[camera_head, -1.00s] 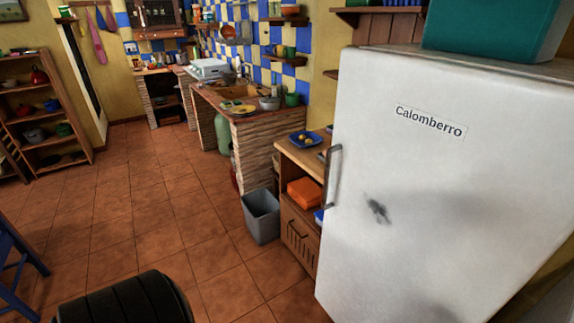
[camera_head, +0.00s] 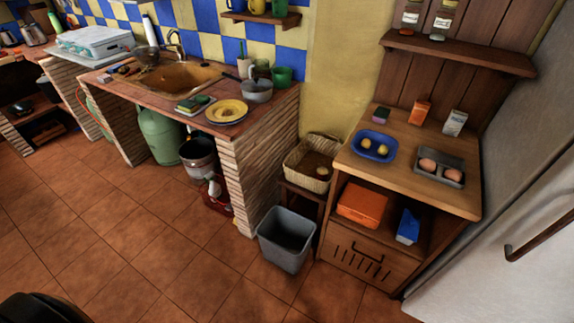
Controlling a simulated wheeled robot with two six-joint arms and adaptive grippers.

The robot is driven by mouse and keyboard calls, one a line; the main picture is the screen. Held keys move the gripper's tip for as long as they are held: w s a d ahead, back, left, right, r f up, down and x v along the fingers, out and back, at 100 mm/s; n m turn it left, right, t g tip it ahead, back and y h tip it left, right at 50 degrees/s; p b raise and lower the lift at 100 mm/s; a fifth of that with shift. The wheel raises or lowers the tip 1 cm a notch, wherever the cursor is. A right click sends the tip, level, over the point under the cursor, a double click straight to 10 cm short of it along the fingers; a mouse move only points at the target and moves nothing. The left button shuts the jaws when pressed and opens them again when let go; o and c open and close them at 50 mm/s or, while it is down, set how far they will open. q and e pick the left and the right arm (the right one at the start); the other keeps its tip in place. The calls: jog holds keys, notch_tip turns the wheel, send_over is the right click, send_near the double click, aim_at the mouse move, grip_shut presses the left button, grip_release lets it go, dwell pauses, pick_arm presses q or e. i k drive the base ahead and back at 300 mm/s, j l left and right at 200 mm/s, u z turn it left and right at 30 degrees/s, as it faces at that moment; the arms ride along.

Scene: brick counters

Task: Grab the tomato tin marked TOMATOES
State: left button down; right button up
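I cannot make out a tin marked TOMATOES in the head view. Small packages stand at the back of the wooden cabinet (camera_head: 400,172): an orange box (camera_head: 420,112), a pale carton (camera_head: 454,123) and a small dark item (camera_head: 381,115). Their labels are too small to read. Two labelled jars, one of them here (camera_head: 441,25), stand on the wall shelf (camera_head: 460,53). Neither of my grippers is in view.
The brick counter (camera_head: 255,165) holds a sink (camera_head: 175,78) and a yellow plate (camera_head: 226,111). A grey bin (camera_head: 286,240) stands on the floor beside the cabinet. A white fridge (camera_head: 500,240) is at right. Tiled floor at left is clear.

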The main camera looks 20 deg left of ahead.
aim_at(322, 172)
jog(key=i+j, duration=0.15)
jog(key=j, duration=0.25)
jog(key=i+j, duration=0.15)
jog(key=j, duration=0.25)
jog(key=i+j, duration=0.1)
jog(key=j, duration=0.3)
jog(key=i+j, duration=0.15)
jog(key=j, duration=0.25)
jog(key=i+j, duration=0.15)
jog(key=j, duration=0.25)
jog(key=i+j, duration=0.15)
jog(key=j, duration=0.25)
